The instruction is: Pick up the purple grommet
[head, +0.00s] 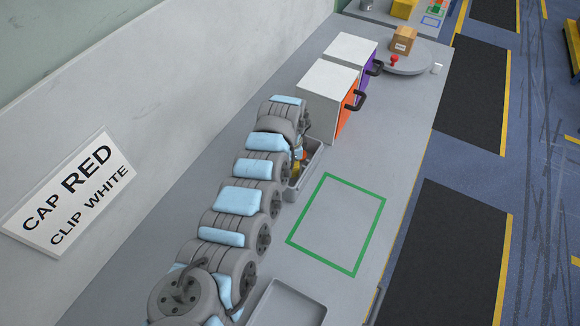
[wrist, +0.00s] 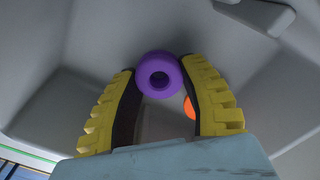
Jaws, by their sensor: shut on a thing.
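The purple grommet (wrist: 148,82) is a ring with a dark hole, seen in the wrist view between the tips of my gripper's yellow fingers. My gripper (wrist: 162,85) is shut on it, with the fingers bowed around a gap below the ring. In the head view my gripper (head: 297,168) is down at a grey bin (head: 313,168), mostly hidden by my arm. The grommet cannot be made out in the head view.
An orange piece (wrist: 190,108) shows behind the right finger, among grey bin walls. White-topped boxes with orange (head: 349,108) and purple (head: 369,72) fronts stand behind the bin. A green outlined area (head: 322,262) is bare. A grey tray (head: 288,305) lies nearer. A turntable (head: 408,62) holds a carton (head: 404,40) and red piece (head: 394,61).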

